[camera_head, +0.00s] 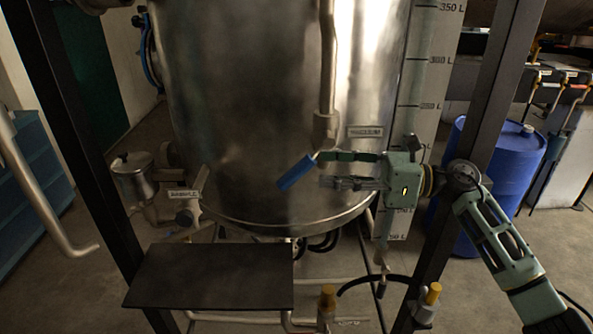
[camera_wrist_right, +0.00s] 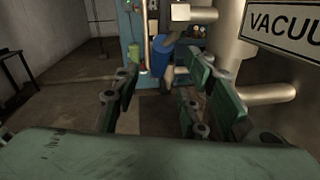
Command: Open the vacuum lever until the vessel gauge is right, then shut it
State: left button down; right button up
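The vacuum lever's blue handle (camera_head: 296,172) slants down to the left below a vertical pipe, in front of the steel vessel (camera_head: 245,100). A label (camera_head: 365,132) sits beside the pipe; in the right wrist view a sign (camera_wrist_right: 288,25) reads "VACUU", cut off by the edge. My right gripper (camera_head: 320,168) comes in from the right, its fingers apart and pointing left at the handle's upper end. I cannot tell if they touch it. In the right wrist view a blue piece (camera_wrist_right: 163,60), probably the handle, shows between the open fingers. I see no dial gauge. My left gripper is not in view.
A litre scale (camera_head: 428,75) stands right of the vessel. Dark frame posts flank it. A dark flat plate (camera_head: 212,276) lies in front, low left. A blue drum (camera_head: 500,165) stands behind on the right.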

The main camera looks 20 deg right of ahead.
aim_at(296, 172)
jog(key=p+x, duration=0.4)
jog(key=x, duration=0.3)
jog(key=shift+r, duration=0.15)
jog(key=shift+w+a, duration=0.15)
jog(key=shift+a, duration=0.1)
grip_shut()
